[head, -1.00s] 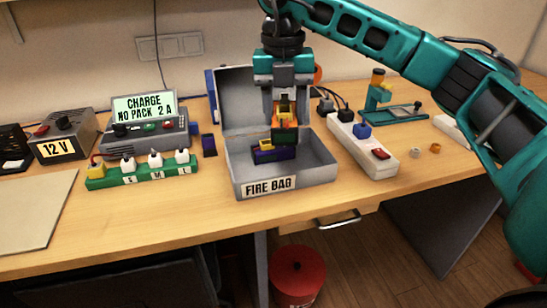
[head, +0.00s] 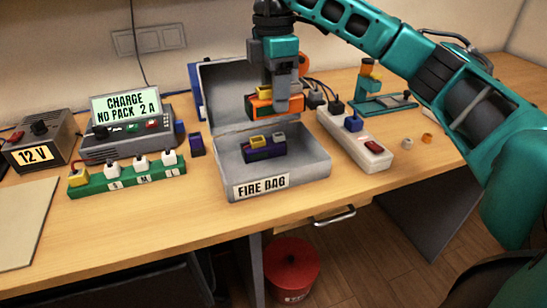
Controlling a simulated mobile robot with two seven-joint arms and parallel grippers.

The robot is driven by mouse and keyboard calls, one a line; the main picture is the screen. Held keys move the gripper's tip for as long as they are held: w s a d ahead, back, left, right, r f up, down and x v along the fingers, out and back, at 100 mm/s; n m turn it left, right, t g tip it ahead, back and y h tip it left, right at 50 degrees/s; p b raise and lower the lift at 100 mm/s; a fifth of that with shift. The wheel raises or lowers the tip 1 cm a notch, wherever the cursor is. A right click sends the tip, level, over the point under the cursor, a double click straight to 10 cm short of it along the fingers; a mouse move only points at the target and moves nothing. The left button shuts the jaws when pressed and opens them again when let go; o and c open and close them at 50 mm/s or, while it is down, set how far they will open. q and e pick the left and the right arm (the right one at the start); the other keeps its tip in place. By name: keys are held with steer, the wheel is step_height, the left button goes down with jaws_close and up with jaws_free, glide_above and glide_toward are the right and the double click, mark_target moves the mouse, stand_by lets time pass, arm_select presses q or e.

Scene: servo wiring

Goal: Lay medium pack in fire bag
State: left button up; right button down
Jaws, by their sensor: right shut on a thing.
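The fire bag (head: 283,181) is an open grey box with its lid raised at the back and a FIRE BAG label in front. A dark purple pack (head: 264,154) with a yellow connector lies inside on its floor. My right gripper (head: 275,103) is above the back of the fire bag. It is shut on an orange pack (head: 262,107) with a dark end and a yellow top, held in the air near the raised lid. I cannot read a size on either pack. My left gripper is not in view.
A charger (head: 130,135) and a green socket strip (head: 128,179) stand to the left. A small dark purple block (head: 196,144) sits beside the bag. A white power strip (head: 352,140) lies close on the right. The front table edge is clear.

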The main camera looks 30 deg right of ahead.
step_height(320, 180, down, 14)
steer(key=shift+r, duration=0.2)
stand_by(0.4)
steer(key=shift+f+b, duration=0.4)
steer(key=shift+f, duration=0.25)
steer(key=c, duration=0.8)
jaws_free()
steer(key=shift+o, duration=0.3)
steer(key=shift+r, duration=0.3)
steer(key=r, duration=0.8)
steer(key=r+p, duration=0.1)
steer(key=r, duration=0.3)
steer(key=shift+w+r, duration=0.35)
